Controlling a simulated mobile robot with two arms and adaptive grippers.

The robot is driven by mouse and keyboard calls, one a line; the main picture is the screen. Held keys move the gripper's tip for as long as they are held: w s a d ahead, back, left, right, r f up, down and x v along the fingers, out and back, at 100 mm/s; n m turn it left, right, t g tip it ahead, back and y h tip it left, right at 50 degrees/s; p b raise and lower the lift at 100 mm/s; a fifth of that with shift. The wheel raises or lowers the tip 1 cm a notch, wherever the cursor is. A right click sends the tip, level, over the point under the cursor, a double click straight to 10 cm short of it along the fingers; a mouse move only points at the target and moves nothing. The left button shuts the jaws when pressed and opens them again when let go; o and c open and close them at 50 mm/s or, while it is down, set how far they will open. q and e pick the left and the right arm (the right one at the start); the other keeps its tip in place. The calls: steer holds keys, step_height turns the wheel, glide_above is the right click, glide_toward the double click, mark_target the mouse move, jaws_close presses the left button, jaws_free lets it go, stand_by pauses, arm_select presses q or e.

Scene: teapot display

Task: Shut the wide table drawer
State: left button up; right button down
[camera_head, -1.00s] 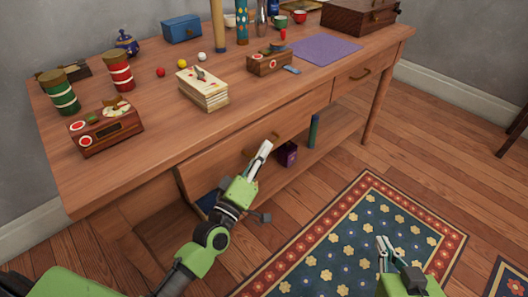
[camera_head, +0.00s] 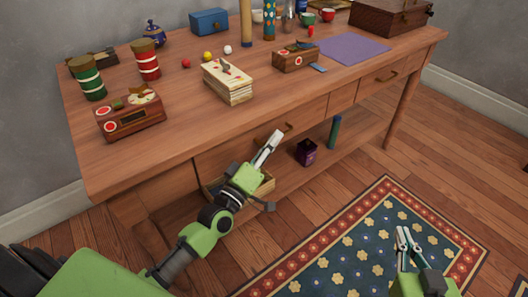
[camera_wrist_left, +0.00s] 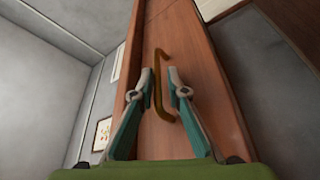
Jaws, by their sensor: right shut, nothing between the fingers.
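The wide drawer (camera_head: 235,152) is in the front of the wooden table (camera_head: 180,150), left of the middle. Its front looks flush or nearly flush with the table; a small gap cannot be ruled out. Its brass handle (camera_head: 288,128) also shows in the left wrist view (camera_wrist_left: 158,70), running between the two fingers. My left gripper (camera_head: 275,138) is at the handle with its fingers apart, one on each side of the bar. Contact cannot be told. My right gripper (camera_head: 403,232) is shut and empty above the rug, away from the table.
A smaller drawer with a handle (camera_head: 387,77) is at the table's right. A basket (camera_head: 262,187), purple box (camera_head: 306,152) and green cylinder (camera_head: 335,132) are on the lower shelf. Books (camera_head: 230,82) and a wooden box (camera_head: 130,116) lie on top. The patterned rug (camera_head: 345,245) is clear.

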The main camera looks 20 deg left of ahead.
arm_select(q)
steer(key=v, duration=1.1)
steer(key=shift+s, duration=0.2)
steer(key=shift+f, duration=0.1)
